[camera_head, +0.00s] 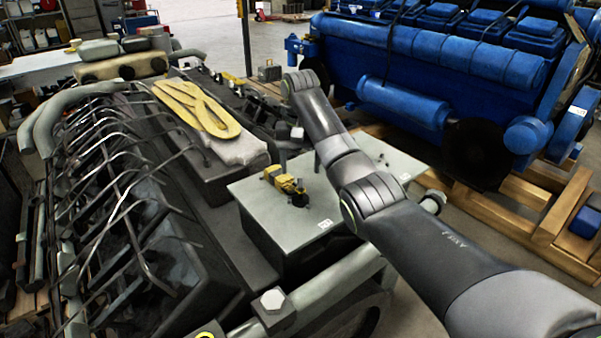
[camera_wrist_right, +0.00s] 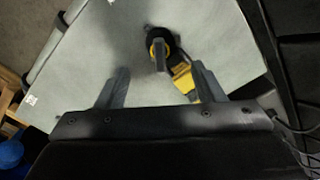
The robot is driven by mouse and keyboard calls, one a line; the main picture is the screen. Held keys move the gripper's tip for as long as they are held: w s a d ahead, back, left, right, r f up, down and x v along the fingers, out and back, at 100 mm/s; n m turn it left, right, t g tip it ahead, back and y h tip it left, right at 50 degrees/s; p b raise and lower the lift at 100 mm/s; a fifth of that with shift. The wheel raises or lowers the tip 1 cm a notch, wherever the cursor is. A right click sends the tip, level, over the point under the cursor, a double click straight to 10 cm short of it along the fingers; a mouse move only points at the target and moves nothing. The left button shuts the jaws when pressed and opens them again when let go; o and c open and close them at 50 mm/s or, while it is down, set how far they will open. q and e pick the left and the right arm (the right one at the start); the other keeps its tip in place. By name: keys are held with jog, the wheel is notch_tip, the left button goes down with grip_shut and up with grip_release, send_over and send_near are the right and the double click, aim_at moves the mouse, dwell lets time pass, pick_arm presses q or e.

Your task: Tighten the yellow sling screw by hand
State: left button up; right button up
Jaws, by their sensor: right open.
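The yellow sling screw (camera_head: 281,181), with a dark round part at one end, sits on the pale grey plate (camera_head: 262,213) of a box-shaped block. In the right wrist view the dark ring and yellow body of the screw (camera_wrist_right: 182,76) lie ahead of my right gripper (camera_wrist_right: 160,74). Its two fingers are apart, with the yellow body close to the right-hand finger; whether they touch I cannot tell. In the head view my right gripper (camera_head: 288,143) hangs just above and behind the screw, partly hidden by its own wrist. My left gripper is not in view.
A dark engine with many bent grey pipes (camera_head: 120,190) fills the left. Yellow folded straps (camera_head: 198,108) lie on a light cloth behind the plate. A large blue engine (camera_head: 430,60) stands on wooden beams at the back right. A grey hex bolt head (camera_head: 272,299) is in front.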

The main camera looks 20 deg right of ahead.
jog(key=shift+r, duration=0.4)
